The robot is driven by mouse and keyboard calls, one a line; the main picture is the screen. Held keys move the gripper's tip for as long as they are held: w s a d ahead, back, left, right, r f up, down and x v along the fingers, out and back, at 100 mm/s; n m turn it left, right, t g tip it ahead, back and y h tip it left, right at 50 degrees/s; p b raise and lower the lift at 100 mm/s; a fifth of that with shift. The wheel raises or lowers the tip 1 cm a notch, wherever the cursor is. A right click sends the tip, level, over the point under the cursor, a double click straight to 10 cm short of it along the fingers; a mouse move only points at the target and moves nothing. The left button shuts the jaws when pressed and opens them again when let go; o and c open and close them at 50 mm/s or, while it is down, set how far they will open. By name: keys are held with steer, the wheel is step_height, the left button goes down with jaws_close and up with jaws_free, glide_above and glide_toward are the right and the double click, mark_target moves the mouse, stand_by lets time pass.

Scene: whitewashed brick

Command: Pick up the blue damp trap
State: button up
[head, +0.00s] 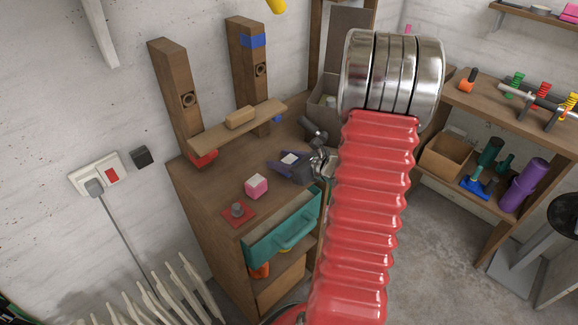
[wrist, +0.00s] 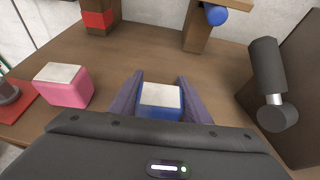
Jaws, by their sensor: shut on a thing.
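The blue damp trap (wrist: 160,102) is a small blue block with a white top. In the wrist view it sits between the two dark purple fingers of my gripper (wrist: 160,84), which is shut on it from both sides. In the head view my gripper (head: 289,166) is low over the wooden bench, with the trap's white top (head: 290,158) showing between the fingers. The trap's lower part is hidden, and I cannot tell whether it touches the bench.
A pink block with a white top (wrist: 63,84) stands left on the bench (head: 210,190). A dark grey cylindrical tool (wrist: 268,75) is close on the right. A wooden stand with a shelf (head: 238,125) rises behind. A teal drawer (head: 282,228) is open below.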

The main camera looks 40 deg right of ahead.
steer(key=shift+c, duration=1.3)
step_height(320, 180, up, 10)
